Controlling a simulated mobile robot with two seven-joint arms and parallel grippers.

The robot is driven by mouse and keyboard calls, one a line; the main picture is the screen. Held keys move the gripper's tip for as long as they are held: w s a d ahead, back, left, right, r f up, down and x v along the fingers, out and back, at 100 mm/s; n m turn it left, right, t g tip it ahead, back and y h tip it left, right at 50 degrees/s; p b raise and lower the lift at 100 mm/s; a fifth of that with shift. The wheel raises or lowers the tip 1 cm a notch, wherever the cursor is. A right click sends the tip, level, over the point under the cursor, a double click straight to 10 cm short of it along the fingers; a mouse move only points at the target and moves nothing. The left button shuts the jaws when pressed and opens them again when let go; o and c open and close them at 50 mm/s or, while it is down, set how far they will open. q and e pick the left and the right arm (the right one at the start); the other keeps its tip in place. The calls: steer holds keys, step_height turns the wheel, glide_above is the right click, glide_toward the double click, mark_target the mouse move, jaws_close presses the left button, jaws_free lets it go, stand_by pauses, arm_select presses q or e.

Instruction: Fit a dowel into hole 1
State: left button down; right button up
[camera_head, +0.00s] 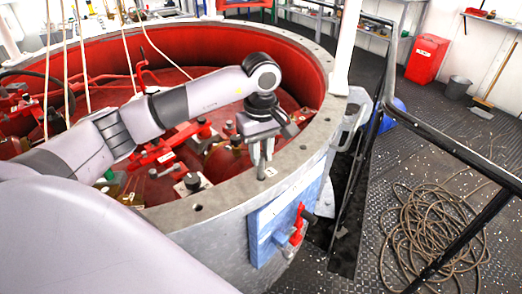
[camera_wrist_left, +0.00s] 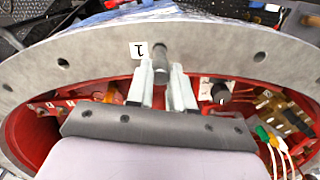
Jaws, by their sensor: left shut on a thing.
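My left gripper (camera_head: 262,155) points down over the grey rim (camera_head: 228,200) of a large round red-lined vessel. In the left wrist view the gripper (camera_wrist_left: 164,68) is shut on a short grey dowel (camera_wrist_left: 160,50), which stands roughly upright between the fingertips. The dowel's lower end (camera_head: 261,173) is at or close to the rim's top. A white label reading 1 (camera_wrist_left: 138,50) lies on the rim right beside the dowel. Hole 1 itself is hidden by the dowel and fingers, so I cannot tell whether the dowel's end is inside it. My right gripper is not in view.
Other open holes show along the rim, one left (camera_wrist_left: 63,63) and one right (camera_wrist_left: 259,56). Red fittings and bolts (camera_head: 193,181) fill the vessel below the arm. A blue panel (camera_head: 264,226) with a red handle is on the outer wall. A black railing (camera_head: 450,148) and coiled rope (camera_head: 432,232) lie right.

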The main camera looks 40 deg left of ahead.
arm_select(q)
steer(key=shift+f+b, duration=1.1)
steer(key=shift+f, duration=0.25)
stand_by(0.6)
steer(key=c, duration=0.9)
jaws_free()
steer(key=shift+r, duration=0.15)
step_height(320, 180, up, 7)
